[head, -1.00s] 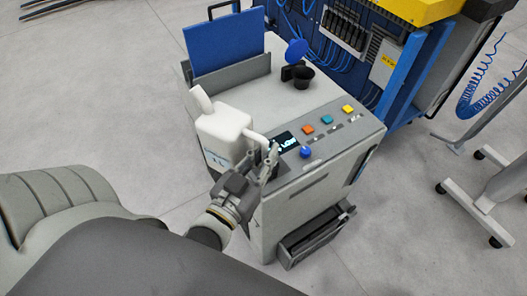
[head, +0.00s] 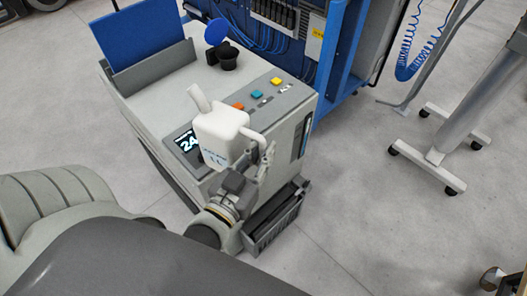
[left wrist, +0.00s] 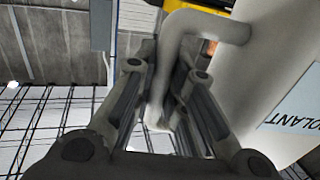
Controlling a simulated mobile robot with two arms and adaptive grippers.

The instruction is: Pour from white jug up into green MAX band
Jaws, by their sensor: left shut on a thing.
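The white jug (head: 222,138) is in front of the grey machine's panel in the head view, its spout pointing up and left. It looks about upright. My left gripper (head: 262,158) is shut on the jug's handle at its right side. In the left wrist view the fingers (left wrist: 160,105) close around the handle (left wrist: 165,65), and part of the jug's body (left wrist: 262,75) with its label shows at right. The black funnel (head: 227,58) stands on the machine's top, with a raised blue cap (head: 215,32) beside it. I see no green MAX band. My right gripper is not in view.
The grey machine (head: 140,85) carries a blue panel (head: 143,40), a lit screen (head: 187,142) and coloured buttons (head: 257,94). A dark tray (head: 272,222) juts out low at its front. A blue rack stands behind. A wheeled stand (head: 450,130) is at right, with open floor between.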

